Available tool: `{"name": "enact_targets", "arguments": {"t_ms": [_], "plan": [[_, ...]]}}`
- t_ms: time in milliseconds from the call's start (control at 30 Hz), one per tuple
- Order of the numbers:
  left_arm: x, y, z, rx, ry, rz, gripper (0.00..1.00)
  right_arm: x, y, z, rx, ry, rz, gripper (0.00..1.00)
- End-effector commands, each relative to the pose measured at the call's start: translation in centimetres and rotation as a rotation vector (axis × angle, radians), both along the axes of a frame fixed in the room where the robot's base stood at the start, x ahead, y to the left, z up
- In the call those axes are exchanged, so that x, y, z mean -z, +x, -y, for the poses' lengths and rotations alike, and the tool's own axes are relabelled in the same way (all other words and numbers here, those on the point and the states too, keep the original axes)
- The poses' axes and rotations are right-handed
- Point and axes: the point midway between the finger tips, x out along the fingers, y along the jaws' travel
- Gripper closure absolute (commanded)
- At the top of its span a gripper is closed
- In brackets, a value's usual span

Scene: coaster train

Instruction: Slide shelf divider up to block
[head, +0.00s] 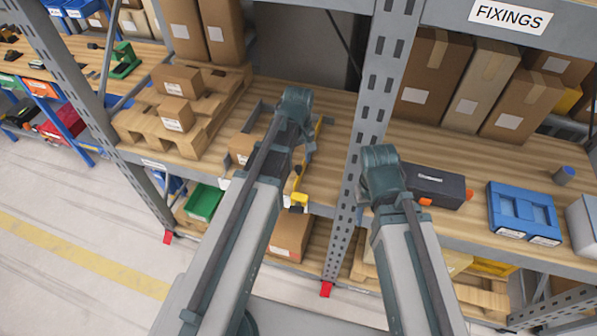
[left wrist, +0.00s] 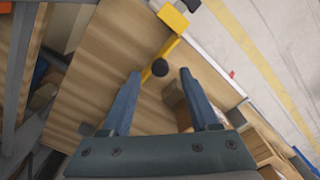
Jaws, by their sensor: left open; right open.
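A yellow bar (head: 322,130) that looks like the shelf divider stands on the wooden shelf, partly hidden by my left arm in the head view. In the left wrist view the yellow bar (left wrist: 167,48) carries a dark round knob (left wrist: 160,68). My left gripper (left wrist: 160,72) is open, its fingers on either side of the knob in the picture; I see no contact. A yellow piece (head: 299,200) sits by the shelf's front edge and also shows in the left wrist view (left wrist: 173,19). I cannot tell which thing is the block. My right gripper's fingers are hidden.
A cardboard box (head: 241,147) stands left of my left arm, near a pallet (head: 160,130) with small boxes. A grey upright (head: 372,100) stands between the arms. A dark case (head: 437,188) and blue bin (head: 524,211) are at the right. Bare shelf lies behind the yellow bar.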

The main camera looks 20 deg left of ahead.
Motion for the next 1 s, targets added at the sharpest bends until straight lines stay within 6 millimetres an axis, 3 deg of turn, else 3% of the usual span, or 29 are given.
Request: {"name": "enact_targets", "arguments": {"t_ms": [33, 200, 533, 867, 900, 1000], "plan": [[1.4, 0.0, 0.0, 0.0, 0.0, 0.0, 0.38, 1.4, 0.0, 0.0, 0.0, 0.0, 0.0, 0.5], [2.6, 0.0, 0.0, 0.0, 0.0, 0.0, 0.38, 2.6, 0.0, 0.0, 0.001, 0.0, 0.0, 0.5], [2.6, 0.0, 0.0, 0.0, 0.0, 0.0, 0.38, 2.6, 0.0, 0.0, 0.001, 0.0, 0.0, 0.5], [2.6, 0.0, 0.0, 0.0, 0.0, 0.0, 0.96, 2.6, 0.0, 0.0, 0.001, 0.0, 0.0, 0.5], [2.6, 0.0, 0.0, 0.0, 0.0, 0.0, 1.0, 2.6, 0.0, 0.0, 0.001, 0.0, 0.0, 0.5], [2.6, 0.0, 0.0, 0.0, 0.0, 0.0, 1.0, 2.6, 0.0, 0.0, 0.001, 0.0, 0.0, 0.5]]}}
